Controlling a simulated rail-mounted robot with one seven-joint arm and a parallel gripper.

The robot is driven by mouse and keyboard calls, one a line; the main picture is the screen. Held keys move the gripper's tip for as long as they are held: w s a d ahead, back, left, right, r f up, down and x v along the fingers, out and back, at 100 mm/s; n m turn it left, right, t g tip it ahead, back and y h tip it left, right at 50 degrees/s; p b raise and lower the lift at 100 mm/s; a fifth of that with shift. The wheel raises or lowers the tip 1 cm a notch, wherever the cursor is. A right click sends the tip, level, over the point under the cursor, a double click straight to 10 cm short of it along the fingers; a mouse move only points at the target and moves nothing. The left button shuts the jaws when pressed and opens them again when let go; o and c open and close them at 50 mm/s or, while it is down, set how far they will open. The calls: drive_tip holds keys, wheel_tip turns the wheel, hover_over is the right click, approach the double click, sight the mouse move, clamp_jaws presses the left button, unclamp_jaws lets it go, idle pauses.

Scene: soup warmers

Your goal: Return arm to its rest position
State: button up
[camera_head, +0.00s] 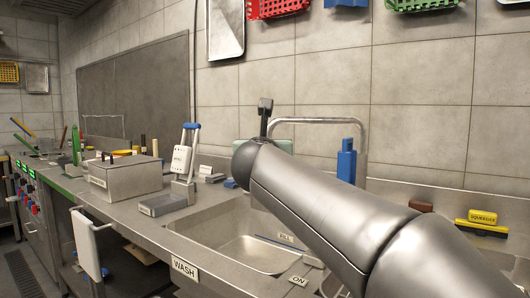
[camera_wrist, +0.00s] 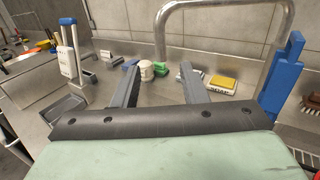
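My arm (camera_head: 330,212) reaches from the lower right of the head view across the sink, and its end hides most of what lies behind it. My gripper (camera_wrist: 159,70) shows in the wrist view with its two grey fingers spread apart and nothing held between them. A dark bar with several holes and a pale green surface fill the bottom of that view. Beyond the fingertips, a white jar and green items stand at the back of the counter, apart from the fingers as far as I can tell. The gripper's fingers cannot be made out in the head view.
The sink basin (camera_head: 245,252) lies below my arm, with a curved metal faucet (camera_head: 318,121) behind. A yellow-topped soap box (camera_wrist: 221,84) is near the faucet.

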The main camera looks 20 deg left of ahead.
drive_tip(key=shift+v, duration=0.75)
drive_tip(key=d+r+n+g+y+p, duration=0.25)
drive_tip(key=d+n+p, duration=0.35)
drive_tip(key=n+p, duration=0.75)
drive_tip(key=s+d+f+n+g+h+p, duration=0.2)
drive_tip(key=s+d+f+n+g+p, duration=0.3)
drive_tip(key=s+d, duration=0.4)
drive_tip(key=s+d+f+n+g+h+p, duration=0.2)
drive_tip(key=s+d+f+n+g+p, duration=0.2)
drive_tip(key=s+d+n+p, duration=0.3)
drive_tip(key=s+d+f+n+g+h+p, duration=0.3)
drive_tip(key=s+d+f+n+g+p, duration=0.2)
drive_tip(key=s+d, duration=0.6)
drive_tip(key=s+f+n+p, duration=0.1)
drive_tip(key=s+n+p, duration=0.1)
drive_tip(key=n, duration=0.1)
drive_tip(key=shift+s+d+f+g, duration=0.15)
drive_tip(key=shift+s+f+g, duration=0.15)
drive_tip(key=shift+s+g, duration=0.05)
